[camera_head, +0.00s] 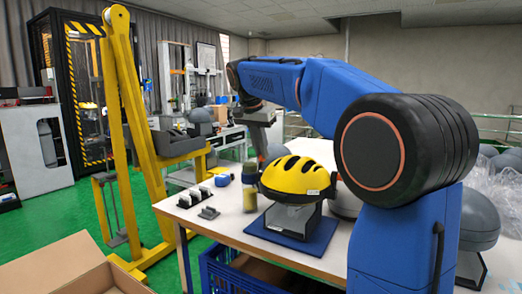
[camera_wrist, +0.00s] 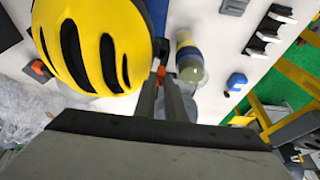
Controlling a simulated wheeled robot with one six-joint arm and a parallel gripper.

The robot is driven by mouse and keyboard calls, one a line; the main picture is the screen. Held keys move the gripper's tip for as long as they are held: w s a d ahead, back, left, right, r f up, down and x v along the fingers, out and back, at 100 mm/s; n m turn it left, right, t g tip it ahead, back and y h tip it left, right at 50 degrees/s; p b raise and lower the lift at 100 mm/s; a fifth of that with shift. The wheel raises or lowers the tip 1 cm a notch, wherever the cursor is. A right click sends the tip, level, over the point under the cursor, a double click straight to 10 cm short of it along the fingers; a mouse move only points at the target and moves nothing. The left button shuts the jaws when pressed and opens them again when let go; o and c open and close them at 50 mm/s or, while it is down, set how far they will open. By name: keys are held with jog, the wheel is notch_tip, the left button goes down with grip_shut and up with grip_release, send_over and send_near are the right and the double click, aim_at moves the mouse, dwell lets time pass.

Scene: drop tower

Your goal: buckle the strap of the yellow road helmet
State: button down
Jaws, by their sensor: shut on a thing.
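The yellow road helmet (camera_head: 298,175), with black vents and a dark lower rim, sits on a dark stand (camera_head: 292,214) on a blue mat (camera_head: 312,236). In the wrist view the helmet (camera_wrist: 88,42) fills the upper left. My gripper (camera_head: 262,155) reaches down behind the helmet's left side in the head view. Its fingers (camera_wrist: 162,82) are shut on a small orange piece (camera_wrist: 160,74) at the helmet's edge, seemingly a strap buckle part. Another orange piece (camera_wrist: 40,67) shows at the helmet's opposite side. The strap itself is mostly hidden.
A yellowish bottle (camera_head: 250,198) stands close to the helmet's left. A blue object (camera_head: 222,180) and black holders (camera_head: 195,198) are further left on the white table (camera_head: 225,230). Clear plastic wrap (camera_head: 492,178) and grey helmets (camera_head: 481,220) lie right. A blue crate (camera_head: 228,272) is below the front edge.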

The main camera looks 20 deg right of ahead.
aim_at(260, 160)
jog(key=shift+a+f, duration=0.1)
jog(key=shift+f, duration=0.45)
dwell(0.4)
jog(key=shift+s+a+f, duration=0.15)
jog(key=shift+f, duration=0.9)
jog(key=shift+f, duration=0.25)
jog(key=c, duration=1.7)
grip_release()
jog(key=shift+c, duration=0.2)
jog(key=shift+r, duration=0.1)
jog(key=v, duration=1.7)
jog(key=shift+s+r, duration=0.1)
